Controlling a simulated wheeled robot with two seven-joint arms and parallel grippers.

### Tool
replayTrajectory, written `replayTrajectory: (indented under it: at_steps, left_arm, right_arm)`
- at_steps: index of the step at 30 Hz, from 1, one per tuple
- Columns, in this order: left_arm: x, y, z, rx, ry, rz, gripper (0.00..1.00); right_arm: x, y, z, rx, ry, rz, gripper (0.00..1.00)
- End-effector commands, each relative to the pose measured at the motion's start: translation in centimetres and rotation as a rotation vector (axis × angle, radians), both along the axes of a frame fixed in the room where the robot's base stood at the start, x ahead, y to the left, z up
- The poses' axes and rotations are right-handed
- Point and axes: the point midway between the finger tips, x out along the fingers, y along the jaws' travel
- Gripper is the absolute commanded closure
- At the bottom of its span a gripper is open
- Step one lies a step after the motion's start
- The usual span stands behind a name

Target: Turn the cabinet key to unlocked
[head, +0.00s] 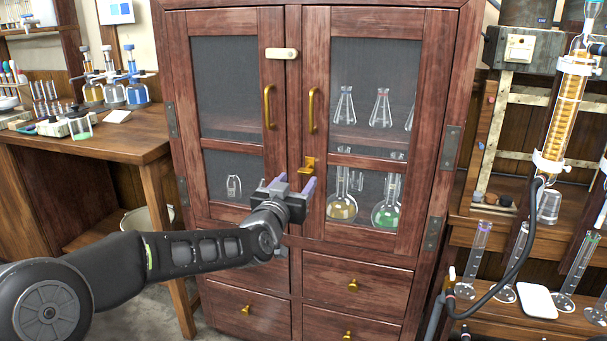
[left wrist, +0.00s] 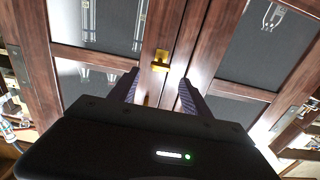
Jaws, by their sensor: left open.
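The brass cabinet key (head: 307,164) sits in its lock on the right door of the wooden cabinet (head: 307,60), near the centre seam. In the left wrist view the key (left wrist: 161,62) shows just beyond and between my fingertips. My left gripper (head: 291,184) is open in front of the cabinet, just below and left of the key in the head view. Its two fingers (left wrist: 158,85) stand apart with nothing clearly held between them. I cannot tell whether a finger touches the key. Both cabinet doors are closed. My right gripper is not in view.
Brass handles (head: 312,110) and a pale latch (head: 282,54) are on the doors. Glass flasks (head: 342,200) stand behind the panes. A bench with bottles (head: 137,92) is at left. A glass column (head: 567,100) and cylinders (head: 478,250) stand at right.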

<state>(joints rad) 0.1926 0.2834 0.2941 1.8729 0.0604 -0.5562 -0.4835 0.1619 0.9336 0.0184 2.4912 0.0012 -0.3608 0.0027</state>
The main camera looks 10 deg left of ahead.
Motion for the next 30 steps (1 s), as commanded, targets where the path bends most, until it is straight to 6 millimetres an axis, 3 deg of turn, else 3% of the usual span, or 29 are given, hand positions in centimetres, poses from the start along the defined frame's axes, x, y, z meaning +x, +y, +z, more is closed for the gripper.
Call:
replayTrajectory:
  at_steps: [9,21,30]
  left_arm:
    - [4.8,-0.4,-0.1,-0.003,0.0,-0.001,0.44]
    - [5.7,-0.4,0.0,-0.001,0.001,-0.001,0.44]
    - [5.7,-0.4,0.0,-0.001,0.001,0.0,0.67]
  right_arm:
    - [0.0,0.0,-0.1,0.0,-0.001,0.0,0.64]
    - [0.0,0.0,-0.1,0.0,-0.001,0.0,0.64]
    - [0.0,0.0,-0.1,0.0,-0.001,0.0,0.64]
